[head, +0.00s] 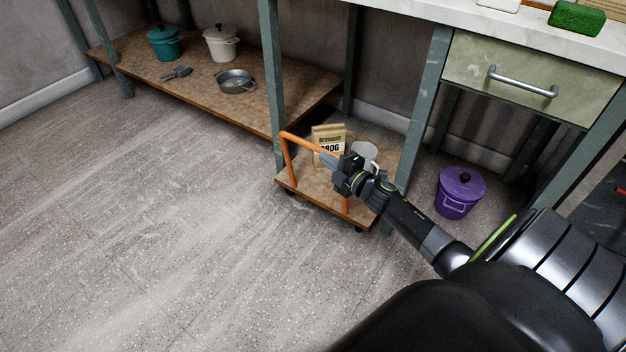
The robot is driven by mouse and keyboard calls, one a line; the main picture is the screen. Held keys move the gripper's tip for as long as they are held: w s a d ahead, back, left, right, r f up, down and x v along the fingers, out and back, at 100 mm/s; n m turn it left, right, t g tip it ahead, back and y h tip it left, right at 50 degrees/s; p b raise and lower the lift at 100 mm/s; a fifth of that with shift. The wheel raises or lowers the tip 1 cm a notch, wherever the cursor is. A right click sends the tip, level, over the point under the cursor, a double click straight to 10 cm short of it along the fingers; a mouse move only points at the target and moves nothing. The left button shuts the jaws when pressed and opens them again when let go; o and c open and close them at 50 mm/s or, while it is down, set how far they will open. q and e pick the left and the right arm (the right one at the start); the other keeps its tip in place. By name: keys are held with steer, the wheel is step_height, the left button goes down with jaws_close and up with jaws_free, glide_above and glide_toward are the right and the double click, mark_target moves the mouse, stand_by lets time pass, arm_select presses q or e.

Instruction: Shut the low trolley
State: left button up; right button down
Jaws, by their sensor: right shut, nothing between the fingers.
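The low trolley (313,191) is a wooden board on small dark wheels with an orange tube handle (287,160) at its front. It sits partly under the bench, between two green-grey legs, with its front end sticking out onto the floor. It carries a paper bag (327,137) and a pale grey cup or pot (364,153). My right gripper (326,158) is shut and empty, in front of the bag and close to the orange handle. I cannot tell if it touches the handle. My arm hides part of the trolley and handle. My left gripper is not in view.
A purple lidded bucket (460,193) stands right of the trolley, under a drawer (529,78). A low wooden shelf (186,75) at the back left holds a teal pot (164,43), a white pot (221,44) and a metal pan (236,82). The floor at left is clear.

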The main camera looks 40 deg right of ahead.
steer(key=shift+w+d+b, duration=0.15)
steer(key=shift+w+d, duration=0.1)
steer(key=shift+d, duration=0.4)
steer(key=shift+w+d+b, duration=0.15)
steer(key=shift+w+d, duration=0.05)
steer(key=shift+d, duration=0.5)
steer(key=shift+w+d+b, duration=0.15)
steer(key=shift+w+d, duration=0.1)
steer(key=shift+d, duration=0.4)
steer(key=shift+a, duration=0.1)
